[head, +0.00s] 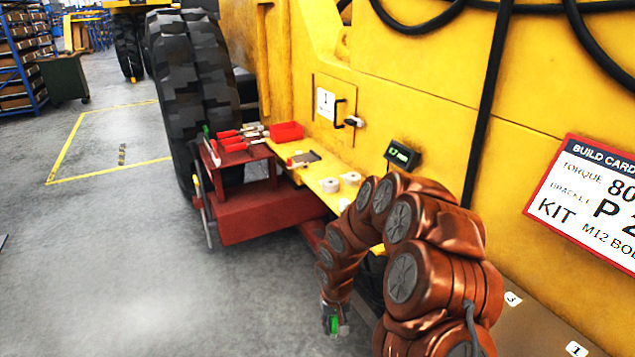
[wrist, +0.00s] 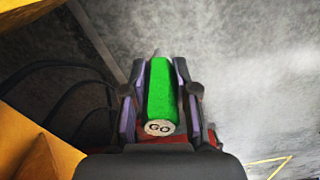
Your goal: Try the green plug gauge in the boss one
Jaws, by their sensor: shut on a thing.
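My gripper (head: 333,318) hangs low at the end of my arm, beside the yellow machine and over the grey floor. It is shut on the green plug gauge (head: 334,325). In the wrist view the gauge (wrist: 162,88) lies between the two fingers of my gripper (wrist: 160,85), and its pale end face reads "GO". Two pale ring-shaped bosses (head: 330,185) and (head: 351,178) stand on the yellow ledge; no number on them is readable. The gauge is well below and apart from them.
A small display (head: 402,154) and a hatch (head: 334,105) are on the machine side. A large tyre (head: 195,90) stands behind. Open floor lies left.

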